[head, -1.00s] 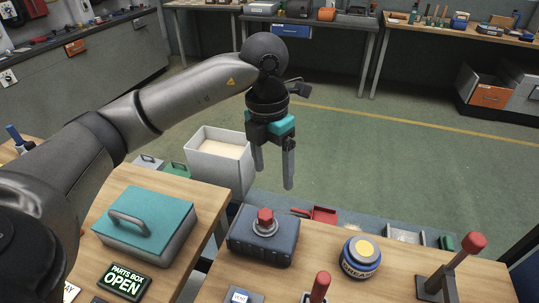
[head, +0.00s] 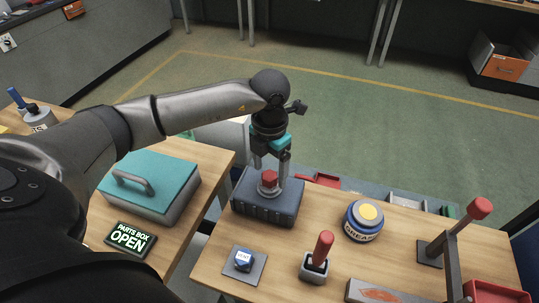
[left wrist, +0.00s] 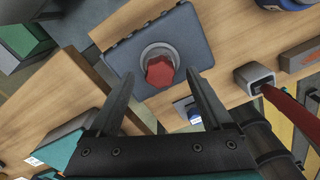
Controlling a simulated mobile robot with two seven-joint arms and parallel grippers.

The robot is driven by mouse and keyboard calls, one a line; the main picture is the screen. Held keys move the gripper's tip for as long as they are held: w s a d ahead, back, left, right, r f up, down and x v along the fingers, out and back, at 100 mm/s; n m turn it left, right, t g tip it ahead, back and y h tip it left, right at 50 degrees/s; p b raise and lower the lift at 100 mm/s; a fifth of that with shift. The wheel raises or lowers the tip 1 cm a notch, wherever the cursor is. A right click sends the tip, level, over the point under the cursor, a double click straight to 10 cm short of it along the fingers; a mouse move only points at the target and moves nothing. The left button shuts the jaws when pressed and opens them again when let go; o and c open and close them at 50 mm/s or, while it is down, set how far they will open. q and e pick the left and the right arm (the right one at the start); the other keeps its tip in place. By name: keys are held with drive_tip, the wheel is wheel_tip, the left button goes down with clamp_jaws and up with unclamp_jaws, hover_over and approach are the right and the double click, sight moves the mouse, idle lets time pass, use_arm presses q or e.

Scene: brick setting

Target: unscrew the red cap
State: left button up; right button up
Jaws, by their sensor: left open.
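The red cap (head: 269,178) is on a grey round neck on top of a dark blue-grey box (head: 252,205) on the workbench. It also shows in the left wrist view (left wrist: 160,71), as a red six-sided top inside a pale ring. My left gripper (head: 269,168) points down over the box, close to the cap. In the left wrist view its two fingers (left wrist: 160,82) are spread apart to either side of the cap, with nothing between them gripped. My right gripper is not in view.
A teal-lidded parts box (head: 160,180) stands on the left bench, past a gap.

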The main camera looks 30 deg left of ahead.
use_arm(q)
drive_tip(key=shift+f, duration=0.6)
clamp_jaws()
idle(0.8)
drive_tip(key=n+p, duration=0.2)
drive_tip(key=n, duration=0.3)
drive_tip(key=shift+r, duration=0.15)
drive_tip(key=shift+n+p, duration=0.3)
drive_tip(key=shift+n, duration=0.7)
